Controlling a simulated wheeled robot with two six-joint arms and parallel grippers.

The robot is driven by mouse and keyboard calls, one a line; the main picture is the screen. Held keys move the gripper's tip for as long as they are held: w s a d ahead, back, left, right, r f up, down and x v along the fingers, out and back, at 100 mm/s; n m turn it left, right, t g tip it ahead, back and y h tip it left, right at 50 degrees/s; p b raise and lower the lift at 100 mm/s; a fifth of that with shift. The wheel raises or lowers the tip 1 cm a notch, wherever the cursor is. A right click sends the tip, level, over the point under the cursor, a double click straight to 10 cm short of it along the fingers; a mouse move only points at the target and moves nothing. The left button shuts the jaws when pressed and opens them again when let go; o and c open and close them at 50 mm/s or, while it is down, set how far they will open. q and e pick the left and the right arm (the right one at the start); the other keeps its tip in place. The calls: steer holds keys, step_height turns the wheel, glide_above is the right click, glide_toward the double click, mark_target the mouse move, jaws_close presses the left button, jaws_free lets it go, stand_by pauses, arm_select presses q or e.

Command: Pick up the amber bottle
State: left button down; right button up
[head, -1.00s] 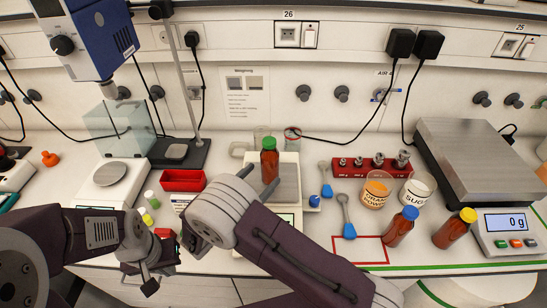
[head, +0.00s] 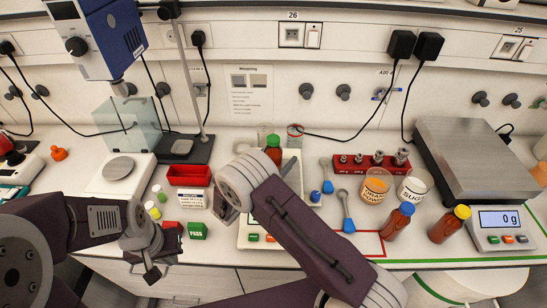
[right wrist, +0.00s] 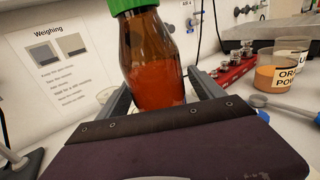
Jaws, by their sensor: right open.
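An amber bottle with a green cap (head: 273,150) stands upright on the middle scale, its lower part hidden behind my right arm. In the right wrist view this amber bottle (right wrist: 155,65) is between the two fingers of my right gripper (right wrist: 163,92), which is open; contact cannot be told. Two more amber bottles, one blue-capped (head: 397,222) and one yellow-capped (head: 450,225), are at the right. My left gripper (head: 150,272) is low over the front edge at left, away from the bottles; its jaw state is unclear.
A cup of orange powder (head: 376,187) and a sugar cup (head: 412,190) stand right of the arm. A red weight block (head: 375,163) is behind them. A red tray (head: 190,175) and a green box (head: 197,231) are at left. A large scale (head: 475,160) fills the right.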

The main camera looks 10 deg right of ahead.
mark_target(278, 148)
jaws_close()
steer(key=shift+r, duration=0.1)
step_height(278, 148, up, 4)
steer(key=shift+f+b, duration=0.25)
steer(key=shift+b, duration=0.1)
steer(key=s+d+r+b, duration=0.1)
steer(key=s+d+r, duration=0.6)
steer(key=s, duration=0.1)
steer(key=shift+s+d+r, duration=0.2)
steer(key=shift+s+d, duration=0.15)
steer(key=shift+s, duration=0.05)
